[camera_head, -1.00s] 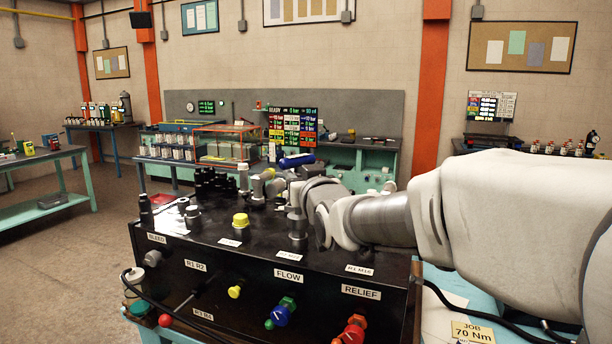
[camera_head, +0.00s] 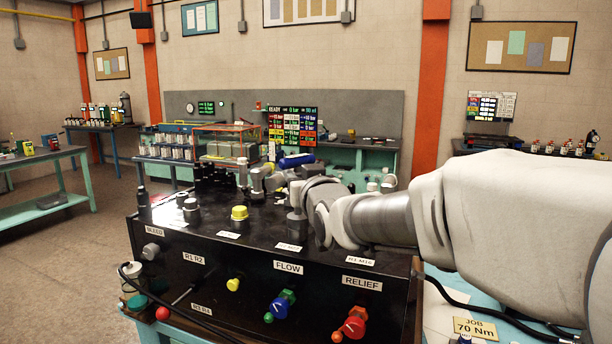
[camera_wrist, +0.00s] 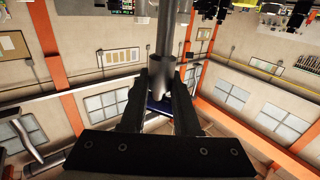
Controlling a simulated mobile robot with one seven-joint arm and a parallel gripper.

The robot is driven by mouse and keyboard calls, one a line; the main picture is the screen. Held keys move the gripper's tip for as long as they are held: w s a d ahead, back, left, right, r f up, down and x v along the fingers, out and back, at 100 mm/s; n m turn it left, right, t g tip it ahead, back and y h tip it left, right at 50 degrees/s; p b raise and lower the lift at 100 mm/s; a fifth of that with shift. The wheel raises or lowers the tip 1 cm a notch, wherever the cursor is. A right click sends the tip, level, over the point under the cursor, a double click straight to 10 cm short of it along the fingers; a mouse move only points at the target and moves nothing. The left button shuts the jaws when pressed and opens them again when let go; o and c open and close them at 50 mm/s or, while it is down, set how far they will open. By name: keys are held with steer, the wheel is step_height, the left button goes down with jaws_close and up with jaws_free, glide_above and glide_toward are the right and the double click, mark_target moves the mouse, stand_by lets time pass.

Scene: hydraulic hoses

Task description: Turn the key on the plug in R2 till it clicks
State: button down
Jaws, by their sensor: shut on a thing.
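My gripper (camera_wrist: 160,80) shows in the wrist view with its two dark fingers closed on a grey cylinder (camera_wrist: 164,70). A straight grey shaft (camera_wrist: 168,30) runs on from it toward the top of that view. I cannot tell whether this is the key or how it meets the plug. In the head view my arm reaches from the right over the black console (camera_head: 330,255). The gripper is not clear there. A label reading R1 R2 (camera_head: 194,258) is on the console's front. I cannot single out the plug in R2.
The console top carries a yellow cap (camera_head: 239,213), a grey fitting (camera_head: 192,212) and a grey post (camera_head: 297,226) beside my arm. On its front are a blue FLOW knob (camera_head: 279,307) and a red RELIEF knob (camera_head: 355,326). Open floor lies left.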

steer(key=c, duration=0.6)
jaws_free()
steer(key=shift+o, duration=0.2)
steer(key=b+v, duration=0.1)
steer(key=v, duration=1.6)
steer(key=shift+s, duration=0.15)
steer(key=shift+d, duration=0.15)
